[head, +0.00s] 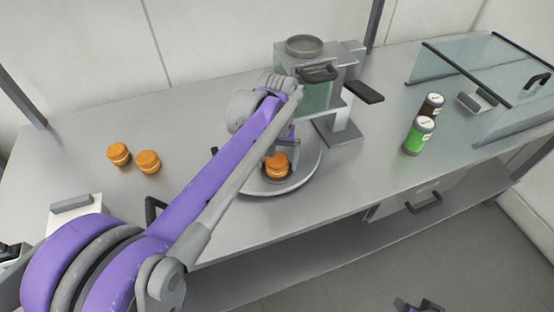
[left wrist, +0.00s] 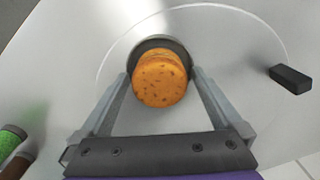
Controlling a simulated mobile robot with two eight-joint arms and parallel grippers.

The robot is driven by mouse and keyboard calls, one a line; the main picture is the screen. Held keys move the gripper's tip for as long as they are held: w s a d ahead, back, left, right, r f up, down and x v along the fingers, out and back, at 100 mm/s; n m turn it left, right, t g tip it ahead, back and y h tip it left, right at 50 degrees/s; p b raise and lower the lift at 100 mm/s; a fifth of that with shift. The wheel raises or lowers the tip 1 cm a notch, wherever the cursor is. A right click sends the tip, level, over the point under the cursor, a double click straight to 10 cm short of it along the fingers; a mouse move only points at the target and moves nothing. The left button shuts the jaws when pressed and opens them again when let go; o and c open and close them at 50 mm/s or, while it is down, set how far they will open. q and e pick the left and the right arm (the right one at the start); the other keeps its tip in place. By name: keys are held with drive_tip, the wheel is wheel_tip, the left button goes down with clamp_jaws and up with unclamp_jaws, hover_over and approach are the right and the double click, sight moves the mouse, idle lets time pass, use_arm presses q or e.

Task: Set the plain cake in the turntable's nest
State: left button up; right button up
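An orange-brown round cake (head: 276,168) stands at the dark round nest (head: 266,179) on the grey turntable (head: 305,172). In the left wrist view the cake (left wrist: 160,80) covers most of the nest (left wrist: 163,43), whose dark rim shows behind it. Whether the cake sits fully down is hard to tell. My left gripper (head: 288,148) is at the cake, with one finger on each side; in the left wrist view the gripper (left wrist: 161,75) looks open, with narrow gaps beside the cake.
Two more round cakes, one (head: 118,154) beside the other (head: 148,161), stand on the counter at left. A grey machine (head: 318,90) with a bowl on top stands behind the turntable. A green-filled jar (head: 419,136), a brown jar (head: 431,106) and a glass case (head: 480,70) are at right.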

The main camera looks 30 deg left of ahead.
sight(277, 158)
use_arm(q)
wheel_tip(277, 158, up, 12)
drive_tip(key=p, duration=0.1)
drive_tip(key=shift+r, duration=0.15)
idle(0.3)
